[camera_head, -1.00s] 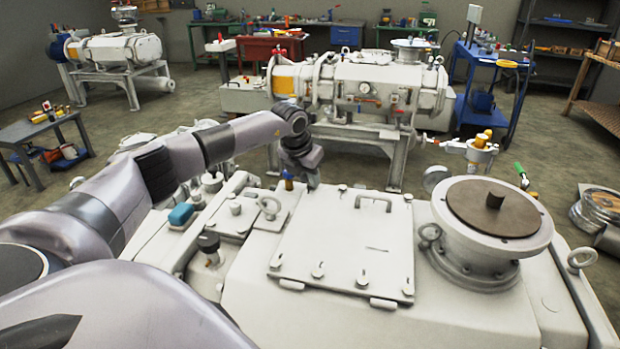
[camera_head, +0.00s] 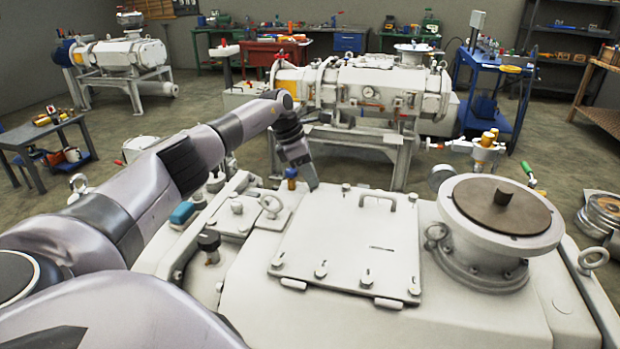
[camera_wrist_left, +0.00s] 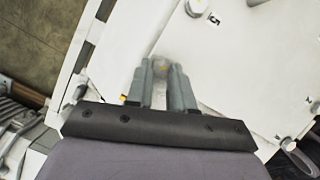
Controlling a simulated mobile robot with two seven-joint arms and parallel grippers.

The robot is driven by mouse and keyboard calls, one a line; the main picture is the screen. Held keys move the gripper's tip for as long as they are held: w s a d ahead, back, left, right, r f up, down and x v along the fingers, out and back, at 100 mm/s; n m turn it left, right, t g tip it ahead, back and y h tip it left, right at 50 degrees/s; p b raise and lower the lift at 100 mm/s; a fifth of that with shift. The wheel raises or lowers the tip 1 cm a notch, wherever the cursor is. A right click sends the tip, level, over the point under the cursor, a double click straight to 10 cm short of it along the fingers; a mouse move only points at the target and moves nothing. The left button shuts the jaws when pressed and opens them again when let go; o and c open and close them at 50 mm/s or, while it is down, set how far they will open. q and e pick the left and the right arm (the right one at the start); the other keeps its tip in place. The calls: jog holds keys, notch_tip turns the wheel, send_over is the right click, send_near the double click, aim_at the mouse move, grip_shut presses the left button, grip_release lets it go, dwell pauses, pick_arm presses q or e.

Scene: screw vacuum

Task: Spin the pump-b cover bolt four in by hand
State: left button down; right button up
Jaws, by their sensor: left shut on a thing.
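The pump's white cover plate (camera_head: 350,245) lies flat on the pump body, with bolts along its near and far edges and a handle (camera_head: 378,197) at its far side. My left gripper (camera_head: 313,187) points down at the plate's far left corner. In the left wrist view its two fingers (camera_wrist_left: 160,70) are closed around a small, blurred bolt head (camera_wrist_left: 161,72), mostly hidden between them. The mark "5" (camera_wrist_left: 214,20) stands beside a neighbouring bolt (camera_wrist_left: 196,6). The number of the held bolt cannot be read. My right gripper is not in view.
A round flanged port with a brown disc (camera_head: 500,205) rises right of the cover. Another pump (camera_head: 370,85) stands behind.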

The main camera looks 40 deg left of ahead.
pick_arm(q)
jog(key=shift+w+a+f+m+g+h+b, duration=0.1)
jog(key=shift+m+g+h+b, duration=0.1)
jog(key=shift+m+b, duration=0.4)
jog(key=shift+w+f+m+g+h+b, duration=0.1)
jog(key=shift+m+h+b, duration=0.1)
jog(key=shift+m+b, duration=0.4)
jog(key=shift+b, duration=0.35)
jog(key=shift+s+r+m+b, duration=0.1)
jog(key=shift+r+m+b, duration=0.1)
jog(key=shift+m+b, duration=0.15)
jog(key=c, duration=1)
grip_release()
